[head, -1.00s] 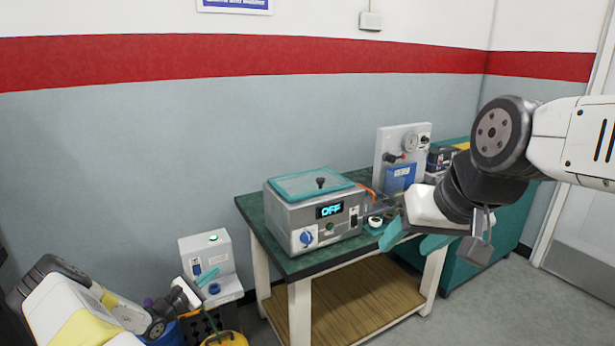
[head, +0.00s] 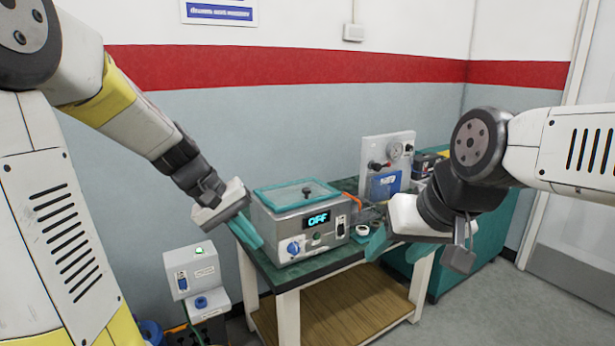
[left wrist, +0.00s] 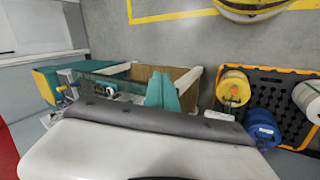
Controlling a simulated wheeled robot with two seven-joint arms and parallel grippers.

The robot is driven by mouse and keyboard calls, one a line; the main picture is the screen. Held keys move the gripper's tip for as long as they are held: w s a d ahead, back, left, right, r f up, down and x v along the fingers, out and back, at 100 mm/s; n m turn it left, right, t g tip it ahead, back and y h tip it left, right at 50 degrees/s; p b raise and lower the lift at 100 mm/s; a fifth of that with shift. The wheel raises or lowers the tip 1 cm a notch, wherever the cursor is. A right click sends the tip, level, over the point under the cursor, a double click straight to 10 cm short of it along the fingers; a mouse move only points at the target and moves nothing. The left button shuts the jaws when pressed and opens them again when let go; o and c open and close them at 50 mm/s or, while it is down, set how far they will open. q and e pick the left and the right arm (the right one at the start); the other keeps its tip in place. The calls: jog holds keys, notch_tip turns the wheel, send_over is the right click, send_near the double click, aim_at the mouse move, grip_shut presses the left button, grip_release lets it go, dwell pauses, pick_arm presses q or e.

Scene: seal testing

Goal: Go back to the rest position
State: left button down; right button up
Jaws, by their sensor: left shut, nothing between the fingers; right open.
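My left gripper (head: 247,232) is raised in front of the left end of the bench, beside the box with the OFF display. Its teal fingers are together with nothing between them, and they also show in the left wrist view (left wrist: 162,92). My right gripper (head: 395,247) hangs over the right front part of the bench, its teal fingers apart and empty. The metal test box (head: 300,220) with a teal lid stands on the green-topped bench (head: 300,270). Its display reads OFF.
A grey-white unit (head: 192,270) with a green light stands left of the bench. A gauge panel (head: 388,160) stands at the back of the bench. The left wrist view shows a black and orange crate (left wrist: 262,75) with a yellow container (left wrist: 233,88) and a blue container (left wrist: 262,128).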

pick_arm(q)
jog(key=s+a+r+m+t+y, duration=0.1)
jog(key=s+r+t, duration=0.1)
jog(key=s, duration=0.5)
jog(key=s+a+r+m+t+y, duration=0.1)
jog(key=s+r+m+y, duration=0.1)
jog(key=s+r, duration=0.2)
jog(key=s, duration=0.2)
jog(key=shift+s+a+m+t+y, duration=0.2)
jog(key=shift+s+m+t+y, duration=0.1)
jog(key=shift+s+t, duration=0.1)
